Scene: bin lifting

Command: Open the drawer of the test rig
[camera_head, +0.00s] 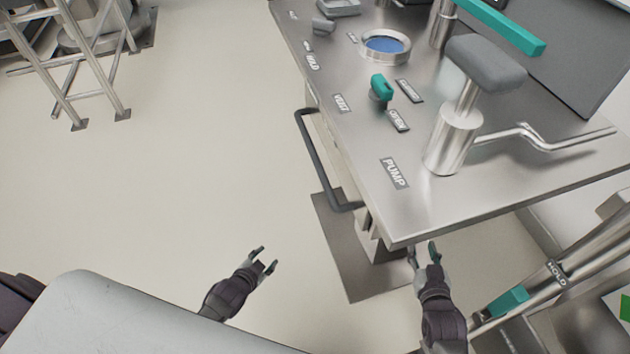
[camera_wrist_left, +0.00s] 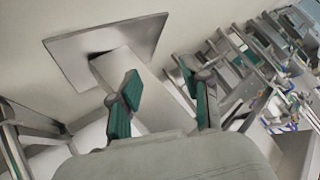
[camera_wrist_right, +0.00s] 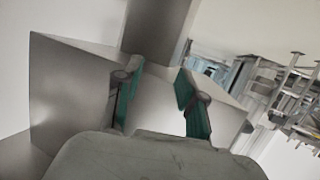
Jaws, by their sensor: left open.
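The test rig (camera_head: 440,205) is a steel table with labels and fittings on its top. A dark grey bar handle (camera_head: 318,160) runs along its left side, below the table top; I take it for the drawer's handle. The drawer front itself is mostly hidden under the top. My left gripper (camera_head: 264,258) is open and empty, apart from the handle, below and to its left in the head view. My right gripper (camera_head: 424,250) is at the rig's near edge. In the right wrist view its fingers (camera_wrist_right: 160,95) stand apart with nothing between them.
A pump (camera_head: 455,140) with a grey head and bent lever stands on the rig. A teal knob (camera_head: 380,90) and a blue round window (camera_head: 385,44) are further back. A metal ladder frame (camera_head: 75,65) stands far left. The floor left of the rig is clear.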

